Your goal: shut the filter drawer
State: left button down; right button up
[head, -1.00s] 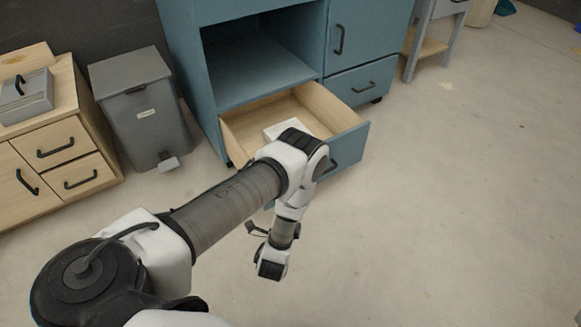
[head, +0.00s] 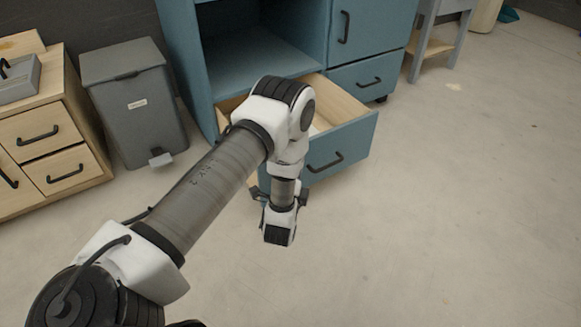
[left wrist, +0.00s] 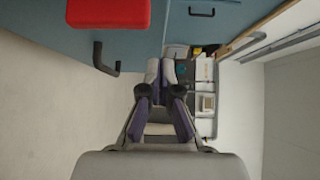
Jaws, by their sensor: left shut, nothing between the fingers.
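The open drawer with a blue front (head: 350,148) and pale wooden sides juts from the lower part of the blue cabinet. It has a black bar handle (head: 325,163). My left arm crosses in front of the drawer and hides its left part and most of its inside. My left wrist hangs in front of the drawer front, and the fingers are hard to make out in the head view. In the left wrist view my left gripper (left wrist: 161,70) is shut and empty. Blue panels and a black handle (left wrist: 102,60) show there ahead of it. My right gripper is out of view.
The blue cabinet (head: 178,70) has an open bay above the drawer and a closed drawer (head: 365,78) at right. A grey bin (head: 140,105) and a wooden cabinet (head: 40,125) stand at left. The floor at right is clear. A red object (left wrist: 108,13) shows in the left wrist view.

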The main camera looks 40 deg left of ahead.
pick_arm(q)
jog(key=a, duration=0.1)
jog(key=w+a+b, duration=0.1)
jog(key=w+a, duration=0.1)
jog(key=shift+a+b, duration=0.4)
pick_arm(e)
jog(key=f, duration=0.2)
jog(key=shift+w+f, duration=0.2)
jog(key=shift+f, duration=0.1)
pick_arm(q)
jog(key=shift+a, duration=0.1)
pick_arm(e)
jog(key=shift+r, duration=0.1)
